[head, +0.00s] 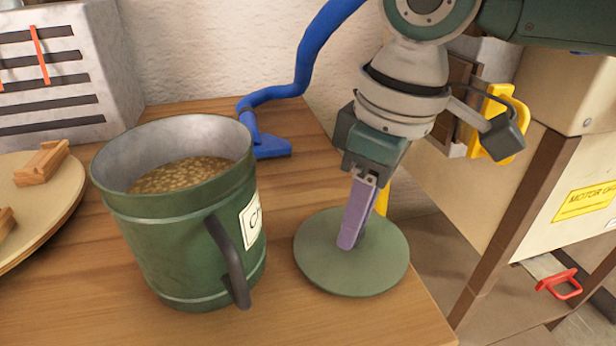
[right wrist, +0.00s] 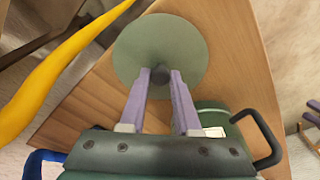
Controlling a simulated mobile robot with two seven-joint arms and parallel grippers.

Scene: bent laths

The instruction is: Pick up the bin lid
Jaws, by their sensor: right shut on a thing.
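The bin lid (head: 325,270) is a flat round green disc beside the bin, at the right part of the wooden table top. In the right wrist view the lid (right wrist: 190,45) has a small dark knob at its middle. My right gripper (head: 350,243) points down over the lid, and its purple fingers are shut on the knob. The fingers (right wrist: 160,75) also show on both sides of the knob in the right wrist view. Whether the lid touches the table is hard to tell. My left gripper is not in view.
A green bin (head: 180,245) with a dark handle, filled with brownish grains, stands left of the lid. A round wooden board (head: 50,205) lies at the far left. A blue hose (head: 300,75) runs behind. The table's right edge is close to the lid.

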